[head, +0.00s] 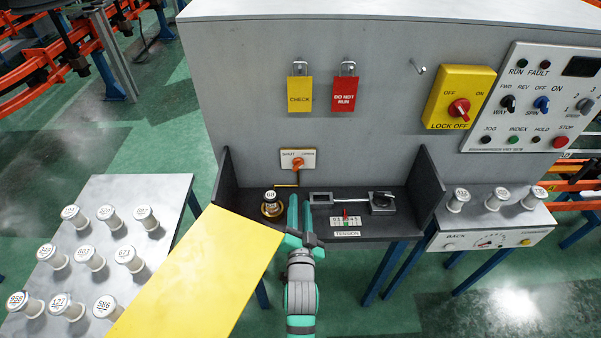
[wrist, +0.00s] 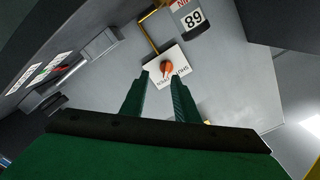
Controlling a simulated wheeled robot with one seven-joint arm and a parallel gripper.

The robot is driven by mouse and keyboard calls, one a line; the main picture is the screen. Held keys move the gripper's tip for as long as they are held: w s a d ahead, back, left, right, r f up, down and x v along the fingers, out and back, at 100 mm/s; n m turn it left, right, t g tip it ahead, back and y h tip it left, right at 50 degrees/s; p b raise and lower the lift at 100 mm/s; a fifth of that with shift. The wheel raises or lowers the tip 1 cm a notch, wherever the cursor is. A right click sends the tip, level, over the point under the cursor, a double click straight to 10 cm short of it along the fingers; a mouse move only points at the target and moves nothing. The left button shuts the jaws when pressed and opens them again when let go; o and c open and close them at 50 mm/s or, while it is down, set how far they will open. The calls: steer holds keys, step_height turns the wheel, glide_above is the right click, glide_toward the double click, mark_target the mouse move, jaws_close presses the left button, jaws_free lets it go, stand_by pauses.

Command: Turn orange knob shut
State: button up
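The orange knob (head: 297,164) sits on a small white plate (head: 312,155) on the grey panel. The plate has a word at each side; the left one looks like SHUT and the right one like OPEN. The knob's exact pointing is too small to tell. In the wrist view the knob (wrist: 168,68) shows just beyond and between my fingertips, on its white plate (wrist: 179,84). My gripper (head: 299,200) is open and empty, with a gap between its green fingers. It is below the knob in the head view and appears apart from it.
A dark shelf with side walls (head: 427,180) lies under the knob, holding a brass-based spool (head: 271,204) and a metal arm fixture (head: 345,198). A yellow board (head: 205,275) lies left of my arm. Yellow (head: 299,94) and red (head: 344,94) padlocks hang above.

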mark_target(300, 167)
steer(key=shift+w+r, duration=0.45)
steer(key=shift+w, duration=1.4)
steer(key=shift+w+r, duration=0.45)
steer(key=shift+w, duration=1.35)
steer(key=shift+w+r, duration=0.45)
steer(key=shift+w, duration=1.4)
jaws_close()
